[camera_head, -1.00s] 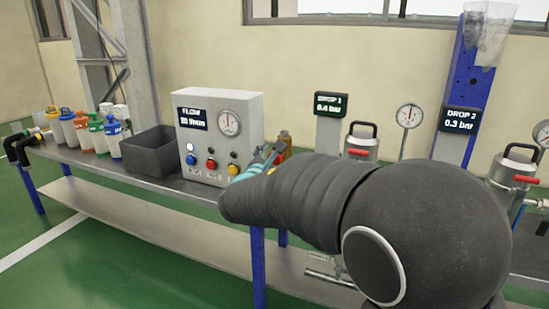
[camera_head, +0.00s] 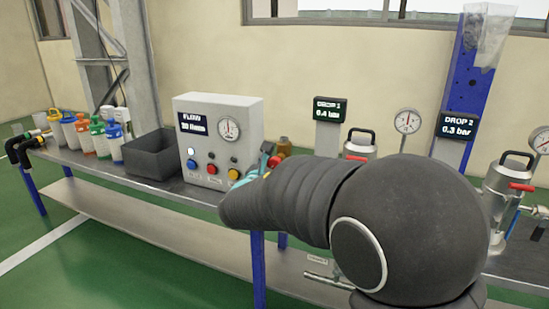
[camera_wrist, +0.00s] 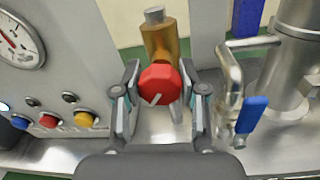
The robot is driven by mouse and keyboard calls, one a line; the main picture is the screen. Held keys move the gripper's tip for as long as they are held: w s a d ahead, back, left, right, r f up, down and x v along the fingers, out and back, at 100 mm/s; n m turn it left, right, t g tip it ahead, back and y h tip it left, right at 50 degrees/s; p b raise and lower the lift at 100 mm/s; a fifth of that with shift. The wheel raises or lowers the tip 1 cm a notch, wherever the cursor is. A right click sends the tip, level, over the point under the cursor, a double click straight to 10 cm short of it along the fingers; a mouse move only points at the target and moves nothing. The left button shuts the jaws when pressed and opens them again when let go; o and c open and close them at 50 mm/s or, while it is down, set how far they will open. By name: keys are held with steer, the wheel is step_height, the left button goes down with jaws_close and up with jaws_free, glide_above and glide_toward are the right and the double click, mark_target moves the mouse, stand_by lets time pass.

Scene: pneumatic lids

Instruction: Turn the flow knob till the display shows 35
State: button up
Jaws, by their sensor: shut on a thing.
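The flow knob (camera_wrist: 160,84) is red with a white pointer line, on a brass valve (camera_wrist: 160,42) in the wrist view. The pointer line leans up to the right. My gripper (camera_wrist: 159,94) is shut on the knob, one finger on each side. In the head view, my gripper (camera_head: 262,165) is partly hidden by my arm, and the brass valve (camera_head: 284,147) shows just beyond it.
The grey control box (camera_head: 245,115) carries a round gauge (camera_head: 229,129) and coloured buttons beside the knob. A blue-handled tap (camera_wrist: 250,115) stands close right of my gripper. A dark bin (camera_head: 150,156) and several bottles stand farther left on the bench.

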steer(key=n+p, duration=0.3)
steer(key=shift+a+r, duration=0.1)
steer(key=shift+r, duration=0.15)
steer(key=shift+f+n+p, duration=0.1)
steer(key=shift+n+p, duration=1)
steer(key=shift+n, duration=0.3)
steer(key=shift+f, duration=0.1)
steer(key=o, duration=1.2)
steer(key=shift+a, duration=0.1)
steer(key=v, duration=1.2)
